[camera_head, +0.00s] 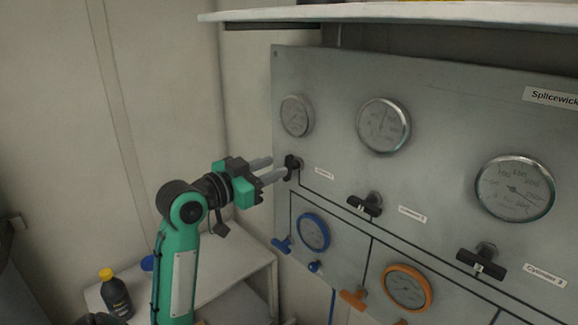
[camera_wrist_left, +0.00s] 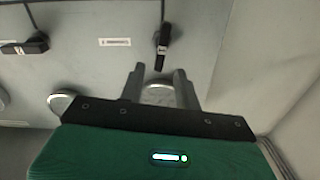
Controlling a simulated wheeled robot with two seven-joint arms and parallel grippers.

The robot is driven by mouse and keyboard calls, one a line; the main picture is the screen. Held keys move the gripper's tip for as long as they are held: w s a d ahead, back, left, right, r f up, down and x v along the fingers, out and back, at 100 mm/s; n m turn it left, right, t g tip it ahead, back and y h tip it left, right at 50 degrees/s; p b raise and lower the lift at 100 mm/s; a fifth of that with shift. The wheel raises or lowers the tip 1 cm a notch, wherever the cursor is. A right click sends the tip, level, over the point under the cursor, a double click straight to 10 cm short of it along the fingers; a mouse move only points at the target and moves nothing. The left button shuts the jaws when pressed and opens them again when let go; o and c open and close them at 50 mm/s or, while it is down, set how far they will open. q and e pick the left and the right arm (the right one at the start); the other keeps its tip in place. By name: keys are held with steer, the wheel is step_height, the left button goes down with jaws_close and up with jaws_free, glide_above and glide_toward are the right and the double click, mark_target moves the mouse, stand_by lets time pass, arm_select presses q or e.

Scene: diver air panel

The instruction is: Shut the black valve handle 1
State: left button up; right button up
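The black valve handle 1 (camera_head: 292,168) is on the grey panel (camera_head: 335,80), below the leftmost gauge. In the left wrist view the handle (camera_wrist_left: 163,45) stands upright in the picture, unlike the neighbouring black handle, which lies crosswise. My left gripper (camera_head: 278,167) is open just left of handle 1. In the left wrist view its fingertips (camera_wrist_left: 160,70) are apart, with the near end of the handle roughly between them in the picture. I cannot tell whether they touch it. My right gripper is not in view.
A second black handle (camera_head: 365,205) and a third (camera_head: 481,261) sit further right. Gauges (camera_head: 383,125) are above them. Blue (camera_head: 282,245) and orange (camera_head: 352,299) handles are lower. A shelf (camera_head: 400,14) overhangs the panel. A bottle (camera_head: 116,297) stands on a white table (camera_head: 225,262).

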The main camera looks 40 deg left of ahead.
mark_target(286, 160)
arm_select(q)
steer(key=w, duration=0.1)
steer(key=w+p, duration=0.1)
steer(key=w, duration=0.2)
steer(key=shift+w+d+r, duration=0.25)
steer(key=shift+w+d, duration=0.05)
steer(key=shift+w, duration=0.05)
steer(key=shift+w+f+p, duration=0.1)
steer(key=shift+w+p, duration=0.3)
steer(key=shift+w, duration=0.2)
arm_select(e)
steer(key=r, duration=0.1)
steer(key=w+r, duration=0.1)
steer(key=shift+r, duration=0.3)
arm_select(q)
jaws_close()
